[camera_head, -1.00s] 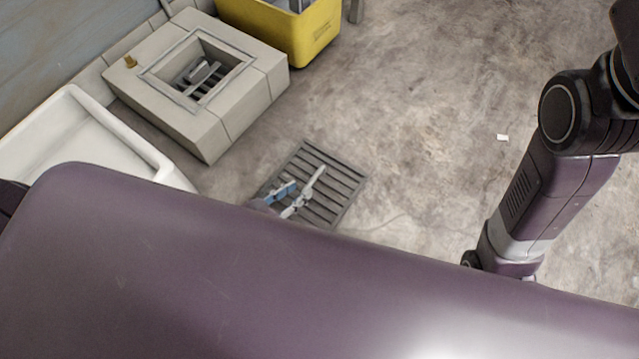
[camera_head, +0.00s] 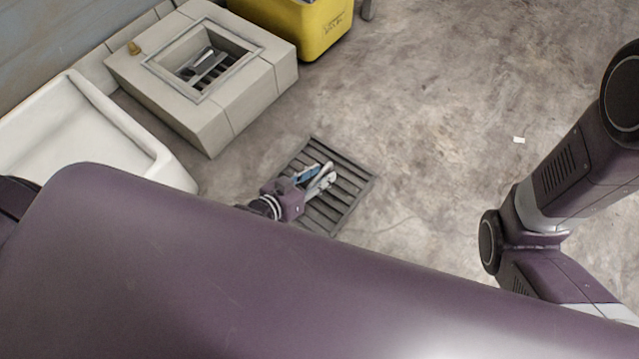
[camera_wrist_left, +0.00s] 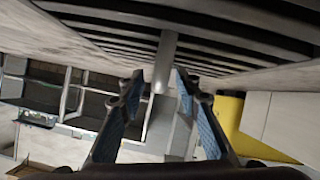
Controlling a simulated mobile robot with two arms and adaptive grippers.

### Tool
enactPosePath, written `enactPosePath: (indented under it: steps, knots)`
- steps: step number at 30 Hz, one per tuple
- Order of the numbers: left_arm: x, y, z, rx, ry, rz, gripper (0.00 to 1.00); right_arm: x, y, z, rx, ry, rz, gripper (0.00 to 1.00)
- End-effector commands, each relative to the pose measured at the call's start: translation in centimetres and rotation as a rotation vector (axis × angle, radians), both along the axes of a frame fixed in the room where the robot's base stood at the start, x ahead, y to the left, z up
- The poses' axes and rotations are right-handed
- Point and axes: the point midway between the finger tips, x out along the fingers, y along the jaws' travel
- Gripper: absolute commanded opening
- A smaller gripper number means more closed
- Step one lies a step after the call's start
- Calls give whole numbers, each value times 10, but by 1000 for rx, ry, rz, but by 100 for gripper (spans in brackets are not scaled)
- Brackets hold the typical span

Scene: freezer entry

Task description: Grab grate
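The dark slatted grate (camera_head: 352,187) lies on the concrete floor in the middle of the head view. My left gripper (camera_head: 326,174) is over its near left part, its fingers pointing toward the far right. The left wrist view shows the grate's dark slats (camera_wrist_left: 240,40) across the top and a light bar (camera_wrist_left: 167,48) running between the fingertips. The blue-padded fingers (camera_wrist_left: 160,82) are apart, with visible gaps beside the bar; contact with the grate cannot be told. My right gripper is out of view.
A raised grey block (camera_head: 240,108) with a square recess stands at upper left; a grey object (camera_head: 205,66) lies in the recess. A white basin (camera_head: 75,120) is beside it and a yellow bin (camera_head: 318,28) behind.

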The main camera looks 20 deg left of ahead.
Motion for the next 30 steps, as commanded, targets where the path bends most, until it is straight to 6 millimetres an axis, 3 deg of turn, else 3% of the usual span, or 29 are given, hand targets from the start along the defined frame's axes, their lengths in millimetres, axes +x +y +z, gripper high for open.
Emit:
enactPosePath:
  steps: [5, 13, 30]
  knots:
    - [0, 0, 0, 0, 1, 0, 30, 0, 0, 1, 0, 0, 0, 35]
    - [-1, 0, 0, 0, 1, 0, 0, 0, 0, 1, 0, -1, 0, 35]
    - [1, 0, 3, -2, -4, 2, 0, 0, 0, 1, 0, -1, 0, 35]
